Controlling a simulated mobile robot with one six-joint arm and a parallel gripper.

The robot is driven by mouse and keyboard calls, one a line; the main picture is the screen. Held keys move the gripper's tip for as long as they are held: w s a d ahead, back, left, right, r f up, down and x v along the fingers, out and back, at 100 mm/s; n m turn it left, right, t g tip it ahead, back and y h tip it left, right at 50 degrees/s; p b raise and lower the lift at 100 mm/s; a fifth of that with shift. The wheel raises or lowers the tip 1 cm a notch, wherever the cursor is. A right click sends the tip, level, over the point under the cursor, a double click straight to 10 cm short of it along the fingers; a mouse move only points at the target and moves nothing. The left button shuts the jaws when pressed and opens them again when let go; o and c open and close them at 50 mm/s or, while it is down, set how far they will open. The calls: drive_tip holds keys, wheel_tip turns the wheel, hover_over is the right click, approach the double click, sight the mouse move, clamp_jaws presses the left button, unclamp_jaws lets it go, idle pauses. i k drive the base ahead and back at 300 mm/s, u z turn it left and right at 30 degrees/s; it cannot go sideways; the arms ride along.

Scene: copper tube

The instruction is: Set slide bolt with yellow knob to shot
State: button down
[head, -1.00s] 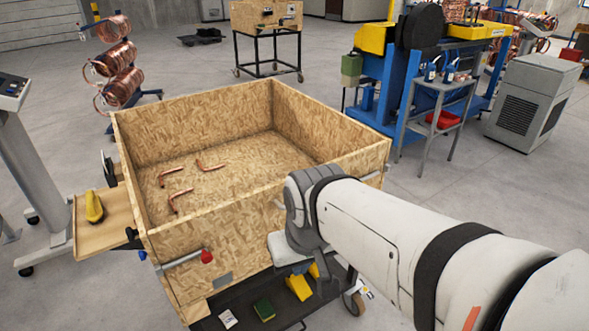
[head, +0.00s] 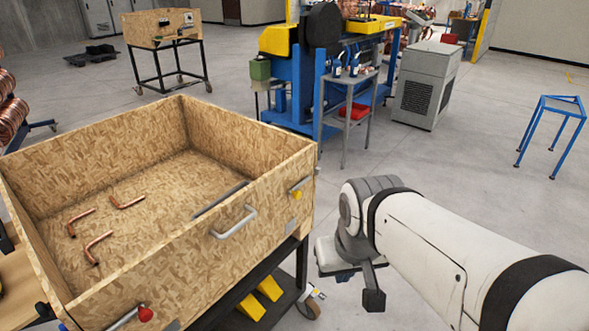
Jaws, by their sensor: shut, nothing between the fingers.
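The slide bolt with the yellow knob (head: 296,194) sits on the outside of the wooden crate's near wall, close to its right end. Its short metal rod shows beside the knob, but it is too small to tell how far the rod is slid. My gripper (head: 373,299) hangs to the right of the crate, below and to the right of the yellow knob, clear of it. The gripper is shut and empty, pointing down. Its fingers are seen partly from the side.
The crate (head: 160,247) holds several bent copper tubes (head: 98,245). A grey handle (head: 234,222) sticks out of its near wall. A second bolt with a red knob (head: 145,314) is at the wall's left end. The floor to the right is free up to a blue stand (head: 552,120).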

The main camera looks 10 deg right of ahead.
sight(297, 194)
drive_tip(key=z, duration=1.35)
drive_tip(key=k, duration=1.2)
drive_tip(key=u, duration=0.9)
drive_tip(key=i, duration=1)
drive_tip(key=u, duration=0.05)
